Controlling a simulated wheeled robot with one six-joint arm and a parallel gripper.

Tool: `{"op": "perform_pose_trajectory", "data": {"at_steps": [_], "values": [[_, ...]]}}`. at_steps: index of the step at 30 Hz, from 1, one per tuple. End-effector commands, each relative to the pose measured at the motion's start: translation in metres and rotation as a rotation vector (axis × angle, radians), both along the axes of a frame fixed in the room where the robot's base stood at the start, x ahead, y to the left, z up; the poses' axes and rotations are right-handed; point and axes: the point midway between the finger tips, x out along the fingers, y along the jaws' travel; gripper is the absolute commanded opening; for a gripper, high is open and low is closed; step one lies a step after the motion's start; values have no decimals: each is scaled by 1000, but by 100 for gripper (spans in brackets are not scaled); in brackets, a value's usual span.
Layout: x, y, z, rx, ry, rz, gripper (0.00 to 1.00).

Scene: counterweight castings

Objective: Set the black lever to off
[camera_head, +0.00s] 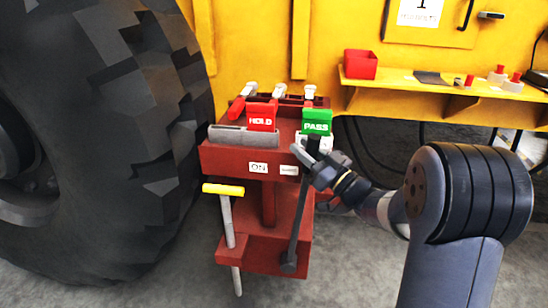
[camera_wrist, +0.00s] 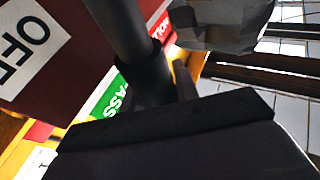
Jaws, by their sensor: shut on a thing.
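The black lever (camera_head: 298,220) rises from a pivot low on the front of the red stand (camera_head: 222,157). It leans to the right, with its upper end just below the green PASS sign. My gripper (camera_head: 313,166) is shut on the lever near its upper end. In the wrist view the lever (camera_wrist: 118,28) is a dark bar running down to the fingers. A white OFF label (camera_wrist: 24,42) shows beside it there. On the stand front, a white ON label (camera_head: 258,168) lies left of the lever. Another label (camera_head: 289,170) is too small to read.
A yellow-topped T-handle (camera_head: 223,190) stands left of the lever. Red HOLD (camera_head: 261,118) and green PASS (camera_head: 317,121) signs sit on the stand. A large tyre (camera_head: 110,130) is close on the left. A yellow shelf (camera_head: 440,96) holds a red bin (camera_head: 361,65).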

Motion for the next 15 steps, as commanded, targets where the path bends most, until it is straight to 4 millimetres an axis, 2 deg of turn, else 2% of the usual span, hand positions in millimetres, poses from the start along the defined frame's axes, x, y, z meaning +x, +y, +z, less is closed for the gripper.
{"op": "perform_pose_trajectory", "data": {"at_steps": [1,6,9,15], "values": [[0,-16,-6,28,-3,-6,0],[-2,-55,-11,120,-11,-4,0],[-3,-72,-13,160,-14,-4,0],[-4,-91,-17,210,-17,-1,0]]}}
